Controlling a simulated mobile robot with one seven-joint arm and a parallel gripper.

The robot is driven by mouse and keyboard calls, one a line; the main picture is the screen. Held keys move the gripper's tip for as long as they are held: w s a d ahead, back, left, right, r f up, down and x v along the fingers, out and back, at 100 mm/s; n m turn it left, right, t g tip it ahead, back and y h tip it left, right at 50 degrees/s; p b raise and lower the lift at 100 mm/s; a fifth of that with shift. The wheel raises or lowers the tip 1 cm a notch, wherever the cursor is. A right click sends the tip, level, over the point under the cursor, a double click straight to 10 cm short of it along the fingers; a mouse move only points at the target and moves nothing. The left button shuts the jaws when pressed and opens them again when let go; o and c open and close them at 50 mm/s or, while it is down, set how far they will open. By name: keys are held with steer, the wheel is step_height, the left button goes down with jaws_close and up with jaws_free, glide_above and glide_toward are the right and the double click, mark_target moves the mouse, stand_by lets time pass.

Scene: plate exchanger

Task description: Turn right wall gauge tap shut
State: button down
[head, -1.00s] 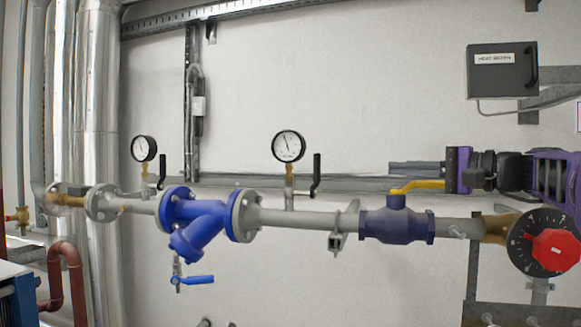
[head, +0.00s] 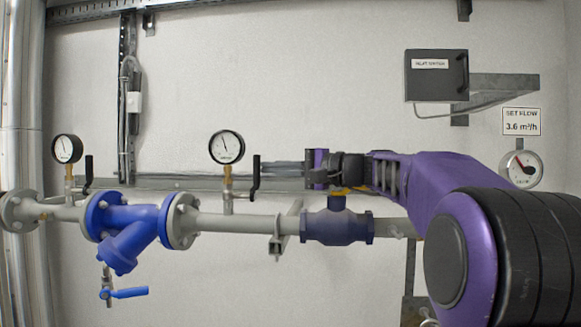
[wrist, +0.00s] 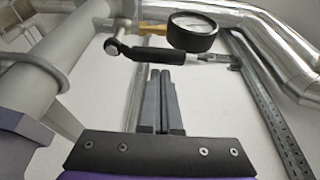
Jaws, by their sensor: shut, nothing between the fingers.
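The right wall gauge (head: 226,147) is a round white dial with a black rim, standing on a brass stem above the grey pipe. Its tap has a black lever handle (head: 256,172) that stands upright to the right of the stem in the head view. My gripper (head: 265,169) comes from the right, its dark fingers pointing left, with the tips close beside the handle. In the wrist view, the shut fingers (wrist: 162,72) point at the black handle (wrist: 150,54), with the gauge (wrist: 192,32) behind it. I cannot tell whether the tips touch the handle. The fingers hold nothing.
A second gauge (head: 67,149) with a black lever stands farther left. The blue strainer (head: 130,225) and a dark blue valve (head: 337,226) sit on the pipe below. The wall above the gauges is mostly clear.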

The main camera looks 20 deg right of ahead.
steer(key=shift+w+a, duration=0.35)
steer(key=shift+a, duration=0.05)
steer(key=shift+f+b, duration=0.1)
steer(key=shift+b, duration=0.25)
steer(key=shift+s+n, duration=0.2)
steer(key=shift+n, duration=0.2)
